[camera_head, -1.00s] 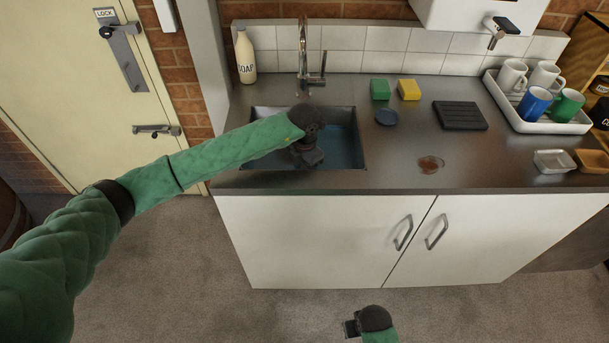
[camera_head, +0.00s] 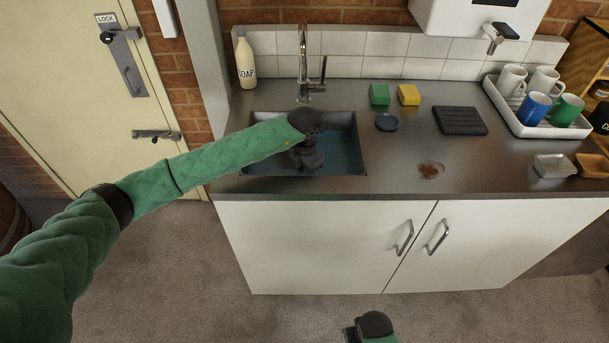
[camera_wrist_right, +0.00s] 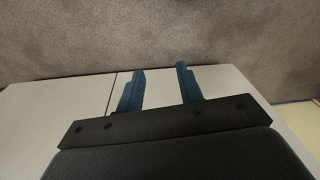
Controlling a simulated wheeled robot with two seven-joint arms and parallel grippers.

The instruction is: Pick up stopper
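A round dark blue disc (camera_head: 387,122), which looks like the stopper, lies on the steel counter just right of the sink (camera_head: 360,150). My left gripper (camera_head: 308,166) points down into the sink, to the left of the disc and apart from it. Its fingers are dark and partly hidden by the wrist, so I cannot tell whether they are open or what is between them. My right gripper (camera_head: 350,332) is low in front of the cabinet. In the right wrist view its two blue fingers (camera_wrist_right: 160,88) are apart with nothing between them.
A chrome tap (camera_head: 304,65) stands behind the sink, with a soap bottle (camera_head: 245,62) to its left. Green (camera_head: 379,94) and yellow (camera_head: 408,95) sponges sit behind the disc. A black ribbed mat (camera_head: 460,121), a brown spill (camera_head: 431,170) and a mug tray (camera_head: 525,128) are to the right.

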